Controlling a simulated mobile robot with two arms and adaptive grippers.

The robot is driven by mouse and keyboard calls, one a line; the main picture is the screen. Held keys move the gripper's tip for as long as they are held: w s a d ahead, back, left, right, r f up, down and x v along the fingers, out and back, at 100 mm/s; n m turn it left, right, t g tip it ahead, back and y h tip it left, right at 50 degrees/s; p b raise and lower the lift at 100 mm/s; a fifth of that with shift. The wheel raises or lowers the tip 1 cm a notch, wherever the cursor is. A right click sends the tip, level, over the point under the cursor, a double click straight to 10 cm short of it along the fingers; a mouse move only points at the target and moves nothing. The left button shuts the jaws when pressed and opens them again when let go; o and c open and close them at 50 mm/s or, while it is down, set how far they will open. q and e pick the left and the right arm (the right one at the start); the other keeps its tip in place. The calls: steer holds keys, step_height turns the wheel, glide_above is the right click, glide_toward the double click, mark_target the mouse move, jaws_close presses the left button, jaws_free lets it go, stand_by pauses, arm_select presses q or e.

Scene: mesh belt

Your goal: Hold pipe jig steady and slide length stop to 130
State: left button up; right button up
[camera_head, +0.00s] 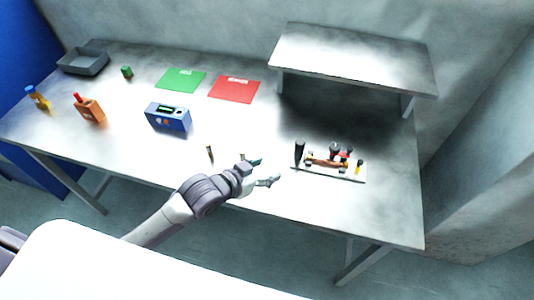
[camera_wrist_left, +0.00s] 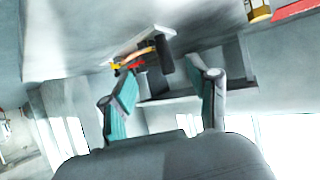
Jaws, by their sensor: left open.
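The pipe jig (camera_head: 345,176) is a pale flat base on the right part of the table near its front edge. It carries a copper-coloured pipe (camera_head: 326,162), a black upright handle (camera_head: 299,153) at its left end, and small red and yellow parts at its right. I cannot tell which part is the length stop. My left gripper (camera_head: 268,171) is open and empty, just left of the jig and apart from it. In the left wrist view the jig (camera_wrist_left: 143,40) appears beyond my two teal-padded fingers (camera_wrist_left: 165,98). My right gripper is not in view.
A blue box device (camera_head: 168,118), green mat (camera_head: 181,80), red mat (camera_head: 234,89), orange bottle (camera_head: 89,109), yellow bottle (camera_head: 38,99), green block (camera_head: 127,72) and grey tray (camera_head: 83,62) occupy the left and middle table. A small brass-coloured upright piece (camera_head: 210,153) stands near my left arm. A raised shelf (camera_head: 355,58) stands behind the jig.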

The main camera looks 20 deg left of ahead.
mark_target(297, 145)
arm_select(q)
steer(key=shift+m+t+h, duration=0.4)
steer(key=shift+t+h, duration=0.1)
steer(key=shift+h, duration=0.3)
steer(key=w+d, duration=0.2)
steer(key=w, duration=0.2)
steer(key=w+d+f+p, duration=0.1)
steer(key=w+d, duration=0.1)
steer(key=w, duration=0.2)
steer(key=w+d+f+p, duration=0.1)
steer(key=w+d, duration=0.2)
steer(key=w, duration=0.2)
steer(key=shift+d+f, duration=0.1)
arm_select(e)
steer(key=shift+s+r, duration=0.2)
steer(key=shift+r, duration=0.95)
arm_select(q)
steer(key=shift+c, duration=0.6)
jaws_close()
